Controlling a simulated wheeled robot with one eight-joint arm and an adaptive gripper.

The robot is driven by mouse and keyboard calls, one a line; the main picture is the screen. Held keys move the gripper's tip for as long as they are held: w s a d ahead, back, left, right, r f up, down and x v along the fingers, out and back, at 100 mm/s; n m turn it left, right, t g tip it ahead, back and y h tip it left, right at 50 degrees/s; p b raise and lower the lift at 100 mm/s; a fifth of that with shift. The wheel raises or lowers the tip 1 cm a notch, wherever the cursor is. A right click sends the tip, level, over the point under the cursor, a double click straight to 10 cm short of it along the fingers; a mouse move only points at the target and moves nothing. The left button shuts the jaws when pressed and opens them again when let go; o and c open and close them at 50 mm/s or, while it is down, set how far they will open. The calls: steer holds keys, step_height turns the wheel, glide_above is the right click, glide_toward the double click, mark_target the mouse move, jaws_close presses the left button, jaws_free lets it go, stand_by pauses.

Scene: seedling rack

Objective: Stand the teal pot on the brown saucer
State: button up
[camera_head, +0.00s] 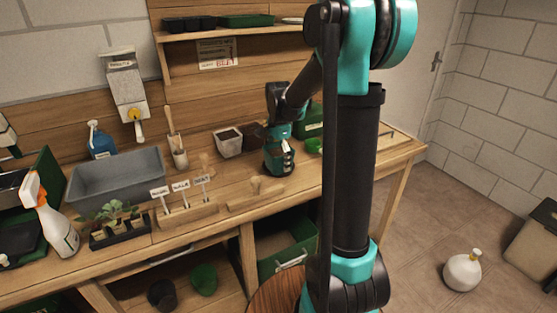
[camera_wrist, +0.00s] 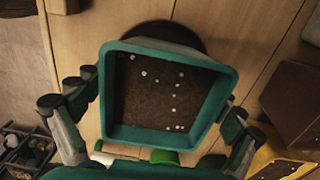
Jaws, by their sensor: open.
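The teal pot (camera_wrist: 118,90) is square, filled with dark soil with white specks, and looks upright in the wrist view. A dark round saucer (camera_wrist: 150,28) shows beyond its far rim, partly covered by the pot. The pot appears to stand on it, but its base is hidden. My gripper (camera_wrist: 160,108) is open, with one finger on each side of the pot. A small gap shows at the left finger; contact at the right is unclear.
A pale pot with soil (camera_head: 228,144) and a dark pot (camera_head: 252,135) stand just left of my gripper. A wooden label holder (camera_head: 186,217) and grey basin (camera_head: 118,180) are further left. The bench's right end has some free room.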

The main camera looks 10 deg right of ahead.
mark_target(279, 153)
steer(key=shift+r, duration=0.1)
step_height(279, 153, up, 13)
stand_by(0.6)
